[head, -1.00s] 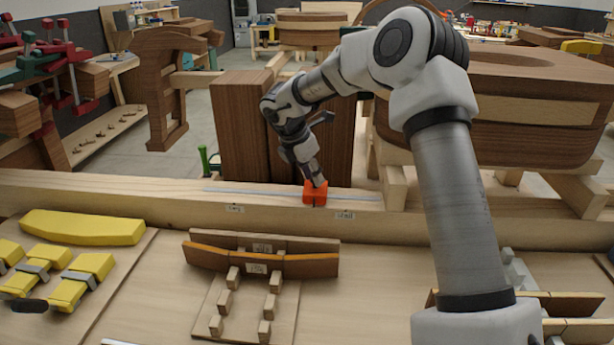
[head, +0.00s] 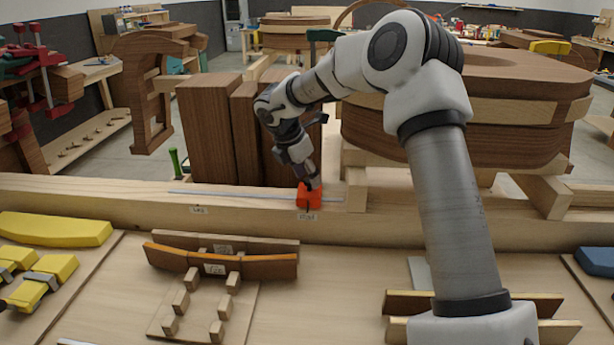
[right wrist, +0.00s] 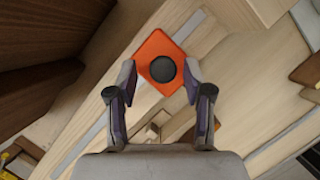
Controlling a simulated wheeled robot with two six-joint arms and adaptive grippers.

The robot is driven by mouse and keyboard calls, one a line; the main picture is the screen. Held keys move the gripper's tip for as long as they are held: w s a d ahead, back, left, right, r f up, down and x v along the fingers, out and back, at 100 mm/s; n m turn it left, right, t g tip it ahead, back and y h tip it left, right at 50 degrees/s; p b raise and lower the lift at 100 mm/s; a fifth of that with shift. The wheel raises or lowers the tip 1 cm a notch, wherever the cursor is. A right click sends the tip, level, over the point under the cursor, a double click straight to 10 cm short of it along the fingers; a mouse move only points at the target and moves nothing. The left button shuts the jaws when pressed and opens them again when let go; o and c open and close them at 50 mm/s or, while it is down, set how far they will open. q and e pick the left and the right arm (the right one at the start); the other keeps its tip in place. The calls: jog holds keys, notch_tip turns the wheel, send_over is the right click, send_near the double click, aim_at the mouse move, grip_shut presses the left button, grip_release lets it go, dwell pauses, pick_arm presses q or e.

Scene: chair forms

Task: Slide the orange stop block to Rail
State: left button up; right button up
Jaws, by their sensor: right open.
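The orange stop block (head: 309,197) sits on the thin grey track (head: 240,195) along the wooden beam, near its right end. It stands just above the right of two small labels (head: 307,217); the other label (head: 199,210) is further left. The print on both is too small to read surely. My right gripper (head: 312,184) is at the block from above. In the right wrist view the block (right wrist: 153,47) shows a round black knob, and the open fingers (right wrist: 160,74) stand on either side of its near part. I cannot tell whether they touch it. My left gripper is out of view.
Dark wooden boards (head: 212,130) stand behind the beam to the left. A large curved wooden form (head: 530,140) stands behind it to the right. On the bench in front are a slatted jig (head: 225,262) and yellow pieces (head: 55,229).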

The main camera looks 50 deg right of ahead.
jog(key=shift+d+f, duration=0.15)
jog(key=shift+f, duration=0.1)
jog(key=v, duration=1.2)
jog(key=shift+w+d, duration=0.1)
